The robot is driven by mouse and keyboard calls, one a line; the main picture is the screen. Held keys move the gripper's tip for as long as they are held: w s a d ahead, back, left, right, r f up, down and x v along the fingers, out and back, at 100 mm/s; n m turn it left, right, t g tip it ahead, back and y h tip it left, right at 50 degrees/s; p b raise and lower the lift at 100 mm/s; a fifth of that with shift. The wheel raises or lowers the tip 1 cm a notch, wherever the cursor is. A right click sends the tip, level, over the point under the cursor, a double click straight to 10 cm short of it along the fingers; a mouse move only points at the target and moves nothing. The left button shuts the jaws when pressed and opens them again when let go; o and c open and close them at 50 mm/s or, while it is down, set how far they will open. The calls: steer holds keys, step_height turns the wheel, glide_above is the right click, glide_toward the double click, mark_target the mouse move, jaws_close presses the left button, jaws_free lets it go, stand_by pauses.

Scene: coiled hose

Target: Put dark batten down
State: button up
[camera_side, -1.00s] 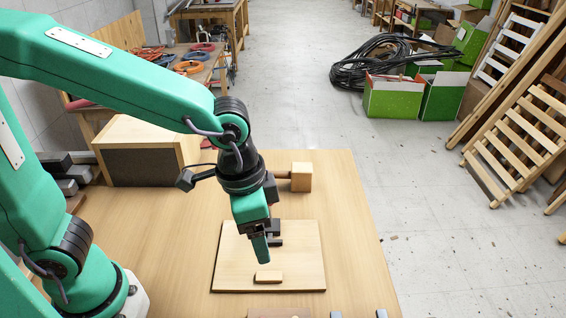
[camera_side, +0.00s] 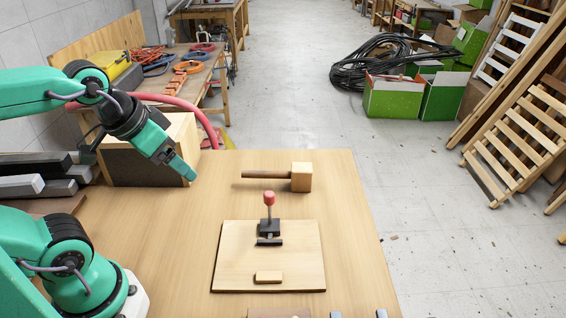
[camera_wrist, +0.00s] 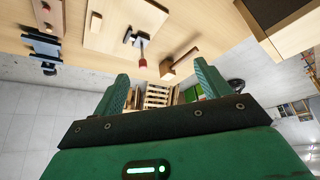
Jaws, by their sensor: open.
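My gripper (camera_side: 188,173) is raised at the left, beside the wooden box, pointing down and right. Its two fingers stand apart with nothing between them in the wrist view (camera_wrist: 163,84). Several dark and grey battens (camera_side: 40,163) lie stacked at the left edge of the side view, behind my base. I cannot tell which one is the dark batten. A pale board (camera_side: 235,265) lies on the bench, bearing a black clamp with a red knob (camera_side: 268,198), a short dark bar (camera_side: 269,242) and a small wooden block (camera_side: 268,277).
A mallet (camera_side: 300,177) lies behind the board. A wooden box (camera_side: 150,165) with a dark front stands at the back left. Other pieces show cut off at the front edge. The bench right of the box is clear up to the mallet.

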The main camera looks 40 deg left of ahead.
steer(key=shift+o, duration=0.4)
steer(key=d+f+m+g, duration=0.2)
steer(key=d+f+m, duration=0.1)
steer(key=d+f, duration=0.2)
steer(key=s+d+f+m+g, duration=0.1)
steer(key=d+f+m, duration=0.2)
steer(key=d+f, duration=0.3)
steer(key=s+d+f+m+g, duration=0.1)
steer(key=d+f, duration=0.4)
steer(key=d, duration=0.6)
steer(key=shift+s+f+m+g, duration=0.1)
steer(key=shift+f+m+g, duration=0.05)
steer(key=shift+m+g, duration=0.3)
steer(key=shift+s+f+m+g, duration=0.1)
steer(key=shift+m+g, duration=0.25)
steer(key=shift+m, duration=0.2)
steer(key=shift+s+d+f, duration=0.1)
steer(key=shift+f, duration=1.3)
